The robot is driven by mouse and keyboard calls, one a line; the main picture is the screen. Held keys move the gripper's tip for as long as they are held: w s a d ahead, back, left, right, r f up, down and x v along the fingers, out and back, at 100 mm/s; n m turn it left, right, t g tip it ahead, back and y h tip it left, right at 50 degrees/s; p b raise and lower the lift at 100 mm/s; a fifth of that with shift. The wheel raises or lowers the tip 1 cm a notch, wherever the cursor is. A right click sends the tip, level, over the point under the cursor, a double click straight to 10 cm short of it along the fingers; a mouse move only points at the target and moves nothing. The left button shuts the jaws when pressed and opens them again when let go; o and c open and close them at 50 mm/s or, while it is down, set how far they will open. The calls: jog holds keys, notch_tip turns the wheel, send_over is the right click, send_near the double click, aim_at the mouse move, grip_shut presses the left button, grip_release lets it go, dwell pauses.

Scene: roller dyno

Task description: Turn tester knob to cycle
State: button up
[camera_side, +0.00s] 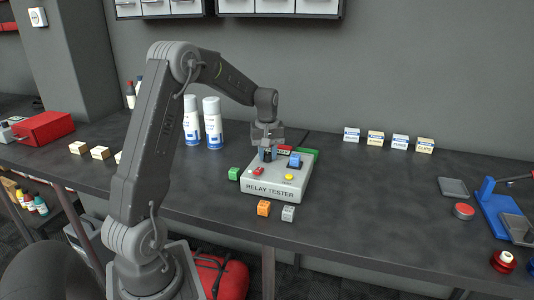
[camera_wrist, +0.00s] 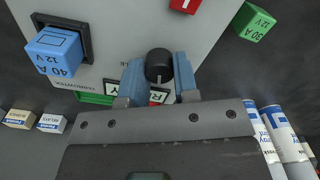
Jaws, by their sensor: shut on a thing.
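The grey relay tester (camera_side: 262,187) stands on the dark bench, with "RELAY TESTER" on its front. Its black knob (camera_wrist: 159,62) is between the two blue fingers of my gripper (camera_wrist: 160,75) in the wrist view. My gripper is shut on the knob from above; it also shows in the side view (camera_side: 267,153). A small white mark shows on the knob's lower edge in the wrist view. A blue 40 A relay (camera_wrist: 53,50) sits in the tester's black socket; it also shows in the side view (camera_side: 296,160). The knob's scale is not readable.
Spray cans (camera_side: 212,122) stand behind left. Small boxes (camera_side: 375,138) line the back.

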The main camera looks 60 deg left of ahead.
aim_at(268, 154)
jog(key=m, duration=0.5)
jog(key=shift+w+m, duration=0.1)
jog(key=shift+m, duration=0.2)
jog(key=m, duration=0.5)
jog(key=shift+d+m, duration=0.1)
jog(key=shift+m, duration=0.3)
jog(key=o, duration=0.9)
jog(key=shift+o, duration=0.2)
jog(key=shift+r, duration=0.1)
notch_tip(268, 154, up, 14)
